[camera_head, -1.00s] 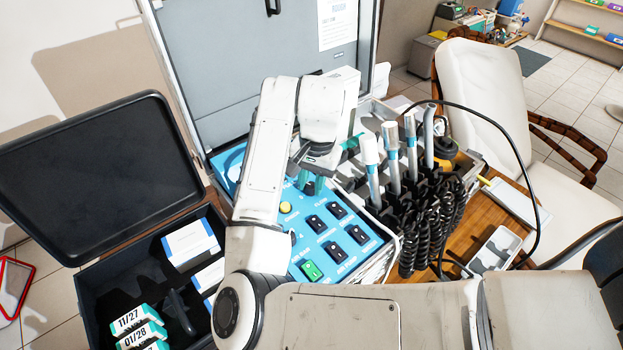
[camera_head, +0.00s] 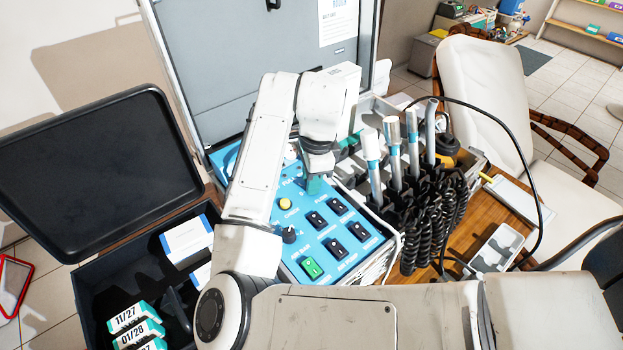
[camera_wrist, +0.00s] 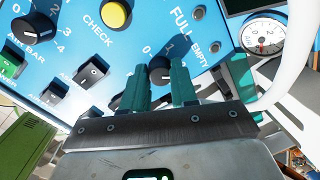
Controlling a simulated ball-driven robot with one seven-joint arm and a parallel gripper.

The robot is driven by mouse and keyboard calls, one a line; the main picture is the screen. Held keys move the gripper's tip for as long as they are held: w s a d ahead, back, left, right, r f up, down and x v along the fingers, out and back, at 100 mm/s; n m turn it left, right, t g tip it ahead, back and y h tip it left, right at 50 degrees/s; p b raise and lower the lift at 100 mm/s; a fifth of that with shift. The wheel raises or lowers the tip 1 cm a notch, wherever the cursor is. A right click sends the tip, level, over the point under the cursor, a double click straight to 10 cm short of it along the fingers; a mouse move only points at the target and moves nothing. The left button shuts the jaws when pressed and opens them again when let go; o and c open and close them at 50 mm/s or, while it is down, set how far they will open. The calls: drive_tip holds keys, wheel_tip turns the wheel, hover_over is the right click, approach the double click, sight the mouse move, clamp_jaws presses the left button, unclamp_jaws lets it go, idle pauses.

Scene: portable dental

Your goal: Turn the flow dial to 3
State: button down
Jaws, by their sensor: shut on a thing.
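The blue control panel (camera_head: 262,222) lies tilted in the open case. My gripper (camera_head: 314,186) points down at its upper right part. In the wrist view, my gripper's two teal fingers (camera_wrist: 161,86) are shut on a small black dial (camera_wrist: 160,67), one on each side. The numbers 0 and 1 show above this dial; the rest of its scale and its name are hidden by the fingers. Its pointer setting is too unclear to read. In the head view this dial is hidden behind the gripper.
Another black dial (camera_head: 289,236), marked AIR BAR in the wrist view (camera_wrist: 39,24), is near the yellow CHECK button (camera_head: 284,204). Several black switches (camera_head: 317,220) and a green switch (camera_head: 312,267) are close by. Handpieces (camera_head: 372,165) stand to the right. A gauge (camera_wrist: 263,36) shows in the wrist view.

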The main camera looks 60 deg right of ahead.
drive_tip(key=m+b, duration=0.1)
drive_tip(key=m, duration=0.4)
drive_tip(key=shift+w+m+b, duration=0.1)
drive_tip(key=shift+m+b, duration=0.2)
drive_tip(key=shift+b, duration=0.05)
drive_tip(key=m+b, duration=0.1)
drive_tip(key=m, duration=0.4)
drive_tip(key=shift+h+b, duration=0.3)
drive_tip(key=shift+b, duration=0.05)
drive_tip(key=shift+m, duration=0.3)
drive_tip(key=c, duration=0.9)
unclamp_jaws()
drive_tip(key=shift+r, duration=0.1)
drive_tip(key=r, duration=0.7)
drive_tip(key=s+r, duration=0.1)
drive_tip(key=r, duration=0.2)
drive_tip(key=shift+a+r, duration=0.3)
drive_tip(key=shift+a, duration=0.05)
drive_tip(key=shift+s, duration=0.1)
